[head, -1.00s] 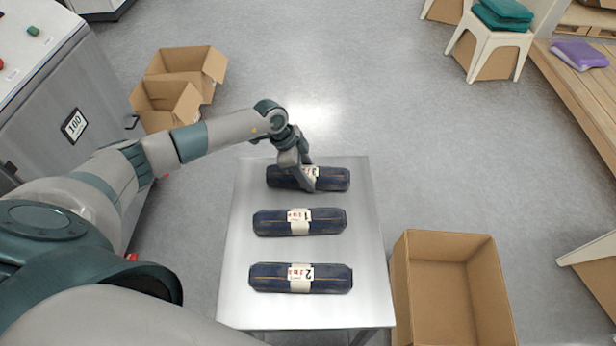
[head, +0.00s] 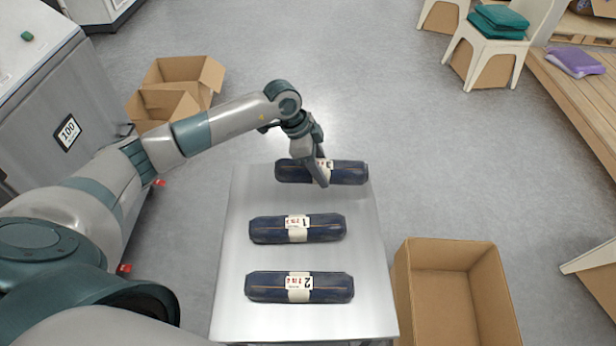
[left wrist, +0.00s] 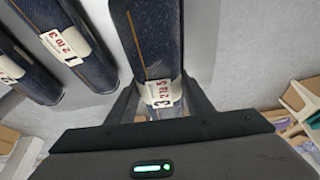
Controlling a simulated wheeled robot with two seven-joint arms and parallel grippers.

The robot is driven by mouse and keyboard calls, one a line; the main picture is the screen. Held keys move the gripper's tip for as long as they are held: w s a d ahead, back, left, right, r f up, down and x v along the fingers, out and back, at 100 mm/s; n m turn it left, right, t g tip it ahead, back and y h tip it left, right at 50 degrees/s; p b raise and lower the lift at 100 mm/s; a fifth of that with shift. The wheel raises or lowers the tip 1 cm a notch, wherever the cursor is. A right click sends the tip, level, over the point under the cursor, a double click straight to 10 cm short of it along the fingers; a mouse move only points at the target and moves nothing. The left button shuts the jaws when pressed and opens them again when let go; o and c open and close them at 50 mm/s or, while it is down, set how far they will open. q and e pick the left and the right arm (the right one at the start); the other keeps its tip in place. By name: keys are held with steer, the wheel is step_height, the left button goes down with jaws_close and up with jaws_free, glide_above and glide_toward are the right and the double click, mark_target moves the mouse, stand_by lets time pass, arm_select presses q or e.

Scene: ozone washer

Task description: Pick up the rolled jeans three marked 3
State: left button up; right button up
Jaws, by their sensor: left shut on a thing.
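The rolled jeans three (head: 346,173) is a dark blue roll with a white label band, at the far end of the metal table. My left gripper (head: 322,178) is shut on it around the label. Two similar rolls, marked 1 (head: 325,228) and 2 (head: 328,288), lie on the table nearer to me. My right gripper is not in view.
The metal table (head: 235,255) stands in the middle. An open, empty cardboard box (head: 408,290) is to its right. More open boxes (head: 170,102) stand on the floor at the far left, beside a grey machine (head: 40,120). Chairs and a wooden bench (head: 590,95) are at the far right.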

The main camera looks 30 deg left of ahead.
mark_target(355, 173)
arm_select(q)
steer(key=d+r, duration=0.1)
steer(key=d, duration=0.1)
steer(key=d+r+b, duration=0.1)
steer(key=d+r, duration=0.1)
steer(key=d, duration=0.1)
steer(key=w+d+r+b, duration=0.1)
steer(key=d, duration=0.1)
steer(key=shift+d+r, duration=0.15)
steer(key=shift+r, duration=0.1)
